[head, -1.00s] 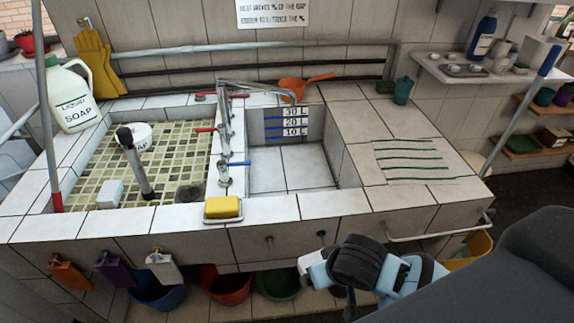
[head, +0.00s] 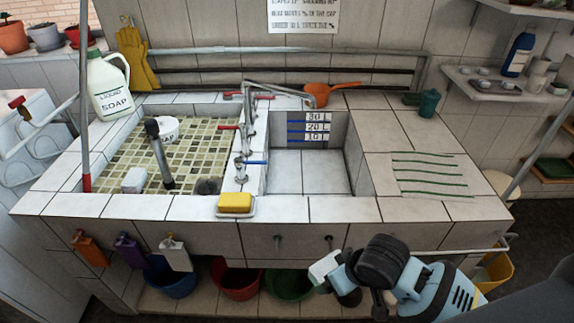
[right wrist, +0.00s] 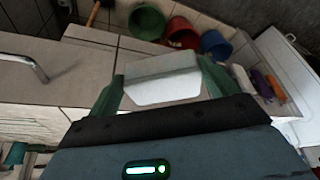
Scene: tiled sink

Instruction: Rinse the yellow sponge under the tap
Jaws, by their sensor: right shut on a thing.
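The yellow sponge (head: 235,201) lies on a small pale dish on the sink's front ledge, in front of the divider between the two basins. The metal tap (head: 282,88) rises from the divider, and its spout reaches over the right basin (head: 300,178). No water shows. My right gripper (head: 336,272) is in front of the sink, below its front edge and to the right of the sponge. It is shut on a white block (right wrist: 162,82), held between green fingers in the right wrist view. My left gripper is not in view.
A soap bottle (head: 110,85) stands at the back left. The left tiled basin (head: 120,150) holds a dark upright post, a white tub and a pale block. An orange scoop (head: 318,94) lies behind the tap. Buckets (head: 237,278) stand underneath. The right counter is mostly clear.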

